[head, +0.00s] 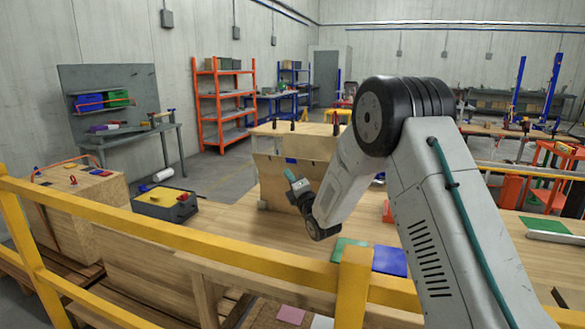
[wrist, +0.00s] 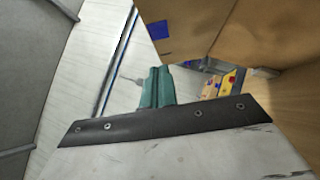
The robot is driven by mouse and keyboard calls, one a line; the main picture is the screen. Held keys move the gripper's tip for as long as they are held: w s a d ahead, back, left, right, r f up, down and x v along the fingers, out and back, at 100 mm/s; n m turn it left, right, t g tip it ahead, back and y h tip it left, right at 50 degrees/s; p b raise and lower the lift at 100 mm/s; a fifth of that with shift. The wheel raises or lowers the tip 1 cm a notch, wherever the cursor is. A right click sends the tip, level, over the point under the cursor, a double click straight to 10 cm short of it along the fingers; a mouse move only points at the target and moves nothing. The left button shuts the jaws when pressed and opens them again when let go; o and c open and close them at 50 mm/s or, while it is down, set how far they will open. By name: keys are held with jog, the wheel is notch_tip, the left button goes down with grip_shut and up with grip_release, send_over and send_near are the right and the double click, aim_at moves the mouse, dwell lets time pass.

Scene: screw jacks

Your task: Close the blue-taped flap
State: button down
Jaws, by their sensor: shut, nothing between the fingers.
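A tan board-like flap (head: 272,178) stands raised and tilted on the wooden table, with a blue tape patch (head: 291,160) near its upper edge. In the wrist view the blue tape (wrist: 158,29) sits on a tan panel (wrist: 190,20) at the top. My gripper (head: 290,175) is in front of the flap in the head view, its teal fingers just below the tape. In the wrist view my gripper (wrist: 155,72) is shut and empty, below the tape and the panel. I cannot tell whether it touches the flap. My wrist and forearm hide the flap's right part.
A yellow rail (head: 190,236) crosses the foreground. Green (head: 348,250) and blue (head: 390,261) sheets lie on the wooden table (head: 240,220) near its front.

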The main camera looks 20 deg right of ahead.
aim_at(287, 159)
jog(key=shift+w+d+r, duration=0.3)
jog(key=shift+w+r, duration=0.05)
jog(key=shift+w, duration=0.25)
jog(key=shift+w+d+r, duration=0.35)
jog(key=shift+w, duration=0.3)
jog(key=shift+w+d+r, duration=0.3)
jog(key=shift+w+r, duration=0.05)
jog(key=shift+w, duration=0.25)
jog(key=shift+r, duration=0.1)
